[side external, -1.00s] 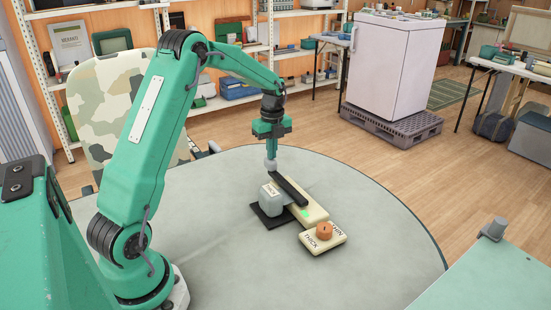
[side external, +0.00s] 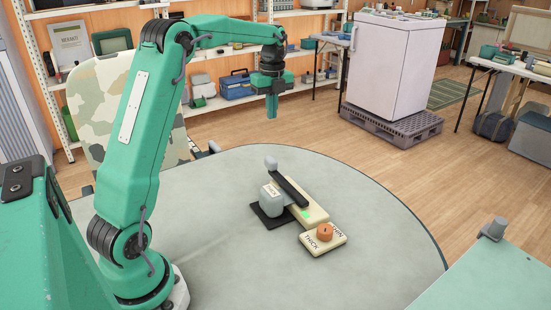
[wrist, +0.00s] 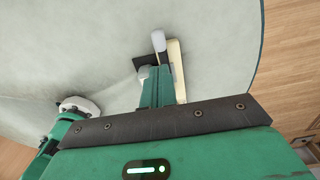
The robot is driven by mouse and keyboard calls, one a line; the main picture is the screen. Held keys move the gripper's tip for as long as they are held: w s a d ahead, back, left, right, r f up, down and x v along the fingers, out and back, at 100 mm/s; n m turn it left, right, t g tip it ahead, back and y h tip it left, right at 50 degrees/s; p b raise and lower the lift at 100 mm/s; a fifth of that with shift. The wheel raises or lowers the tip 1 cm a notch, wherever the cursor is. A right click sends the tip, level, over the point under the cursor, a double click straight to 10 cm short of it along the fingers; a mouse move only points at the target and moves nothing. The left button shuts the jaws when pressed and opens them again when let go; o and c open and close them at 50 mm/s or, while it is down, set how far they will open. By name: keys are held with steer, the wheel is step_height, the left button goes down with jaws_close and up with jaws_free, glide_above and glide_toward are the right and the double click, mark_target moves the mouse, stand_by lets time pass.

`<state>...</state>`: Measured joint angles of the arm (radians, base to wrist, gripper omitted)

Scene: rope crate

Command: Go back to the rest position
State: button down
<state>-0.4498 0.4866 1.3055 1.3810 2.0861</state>
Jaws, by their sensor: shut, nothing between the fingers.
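My gripper (side external: 272,107) is shut and empty, pointing down, raised well above the round grey table (side external: 360,190). On the table is a device with a dark lever bar (side external: 290,191) tipped by a grey knob (side external: 271,162), a grey block (side external: 270,198) and a cream base (side external: 316,213) with a small green light. At its near end is a cream plate marked THICK and THIN (side external: 323,239) with an orange dial (side external: 324,232). In the wrist view the grey knob (wrist: 158,41) shows just beyond my fingers (wrist: 157,87), which hide much of the device.
The table is otherwise clear around the device. A camouflage chair (side external: 105,120) stands at the table's far left edge. A white cabinet on a pallet (side external: 392,127) and shelves (side external: 290,84) stand behind. A pale green surface (side external: 490,275) is at the lower right.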

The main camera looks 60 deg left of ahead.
steer(key=shift+r, duration=0.3)
steer(key=shift+d, duration=0.1)
steer(key=s+d+r+n+t, duration=0.2)
steer(key=s+d+r+n, duration=0.1)
steer(key=s+d+n, duration=0.3)
steer(key=s+d+r+n+t, duration=0.1)
steer(key=s+d+r+n, duration=0.2)
steer(key=s+d, duration=0.35)
steer(key=s+d+f+n+t, duration=0.3)
steer(key=s+d+f+n, duration=0.1)
steer(key=s+d+n, duration=0.5)
steer(key=s, duration=0.2)
steer(key=shift+s+d+f+n, duration=0.3)
steer(key=shift+d+f+n, duration=0.05)
steer(key=shift+d+n, duration=0.05)
